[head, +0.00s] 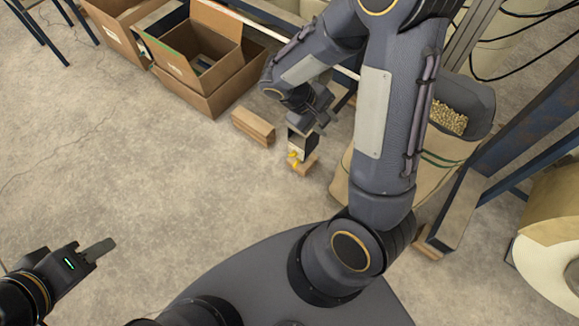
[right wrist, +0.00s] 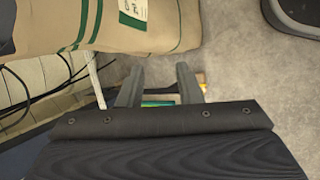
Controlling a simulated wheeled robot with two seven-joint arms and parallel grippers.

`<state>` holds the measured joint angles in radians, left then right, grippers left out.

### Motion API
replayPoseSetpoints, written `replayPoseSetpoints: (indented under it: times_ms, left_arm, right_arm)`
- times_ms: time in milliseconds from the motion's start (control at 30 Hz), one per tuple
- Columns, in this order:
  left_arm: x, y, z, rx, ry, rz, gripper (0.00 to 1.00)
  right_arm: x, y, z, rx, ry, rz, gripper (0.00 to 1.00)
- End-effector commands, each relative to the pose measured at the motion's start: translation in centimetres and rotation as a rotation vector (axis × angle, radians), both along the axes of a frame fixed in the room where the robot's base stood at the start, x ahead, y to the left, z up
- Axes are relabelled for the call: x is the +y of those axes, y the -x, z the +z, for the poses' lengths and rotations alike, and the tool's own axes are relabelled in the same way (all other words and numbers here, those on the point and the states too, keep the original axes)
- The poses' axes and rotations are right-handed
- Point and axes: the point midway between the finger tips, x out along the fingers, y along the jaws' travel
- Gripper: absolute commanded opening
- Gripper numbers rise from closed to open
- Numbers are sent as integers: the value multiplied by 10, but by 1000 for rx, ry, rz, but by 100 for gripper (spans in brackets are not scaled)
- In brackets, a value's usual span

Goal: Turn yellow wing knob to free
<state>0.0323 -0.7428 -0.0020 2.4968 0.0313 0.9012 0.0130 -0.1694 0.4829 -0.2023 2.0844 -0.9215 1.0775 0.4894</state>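The yellow wing knob (head: 293,158) sits low on the front of a small dark box-shaped device with a pale face (head: 298,147), standing on a wooden block (head: 304,168). My right gripper (head: 308,118) is just above the device, pointing down. In the right wrist view its two fingers (right wrist: 158,85) are apart. A green and yellow patch (right wrist: 158,102) shows between them, partly hidden by the gripper body. A small yellow-orange bit (right wrist: 201,86), perhaps the knob, shows beside the right finger. My left gripper (head: 100,249) is far off at the lower left, empty; its finger gap cannot be seen.
A wooden block (head: 254,127) lies left of the device. Open cardboard boxes (head: 203,78) stand behind it.

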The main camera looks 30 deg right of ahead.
Motion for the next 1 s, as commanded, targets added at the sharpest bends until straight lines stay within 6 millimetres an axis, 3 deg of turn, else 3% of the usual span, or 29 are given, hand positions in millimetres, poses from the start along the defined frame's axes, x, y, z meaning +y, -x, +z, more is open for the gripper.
replayPoseSetpoints:
  times_ms: [33,267,500,600,700,800,1000]
  left_arm:
    - [0,0,-32,0,0,0,36]
    - [0,0,-99,0,0,0,36]
    - [0,0,-164,0,0,0,36]
    - [0,0,-183,0,0,0,36]
    - [0,0,-194,0,0,0,36]
    - [0,0,-199,0,0,0,36]
    - [0,0,-206,-1,0,0,36]
  right_arm:
    - [-3,-11,-49,41,79,58,32]
    - [-9,-66,-181,114,414,357,32]
    - [19,-110,-330,101,679,763,32]
    - [35,-119,-380,79,738,915,32]
    - [48,-122,-414,57,769,1026,32]
    - [55,-123,-432,44,782,1086,32]
    - [46,-132,-442,38,786,1107,32]
